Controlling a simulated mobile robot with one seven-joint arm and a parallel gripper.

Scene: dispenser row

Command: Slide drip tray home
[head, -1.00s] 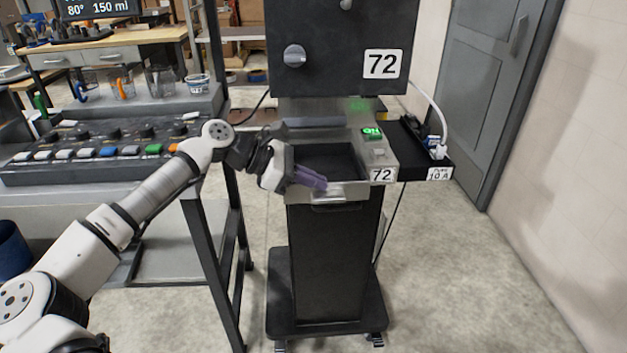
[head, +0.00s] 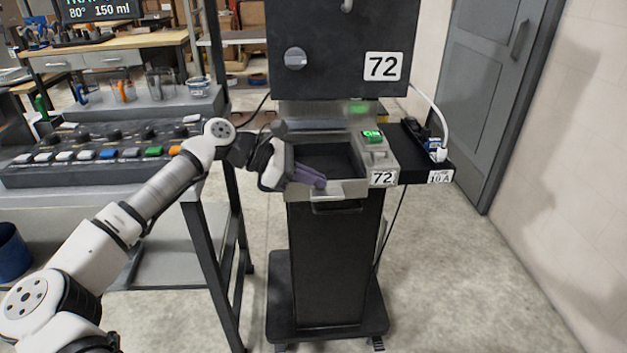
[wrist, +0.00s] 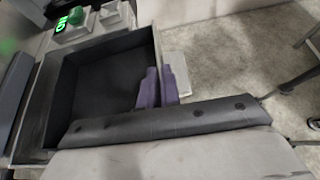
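The drip tray (head: 338,188) is a dark, empty, open-topped box with a pale metal front and a loop handle. It sits in the front of dispenser 72 (head: 335,120). In the wrist view the tray (wrist: 100,85) shows its dark floor and side walls. My gripper (head: 322,182) is at the tray's front left, with its purple fingers lying across the front rim. In the wrist view the fingers (wrist: 158,80) are close together beside the front wall. I cannot tell whether the rim is between them. Their contact with the tray is unclear.
A green lit ON switch (head: 372,137) is right of the tray, with a black power shelf (head: 425,165) beyond it. A dark-framed bench with a button panel (head: 100,150) stands left. The floor in front and to the right is clear.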

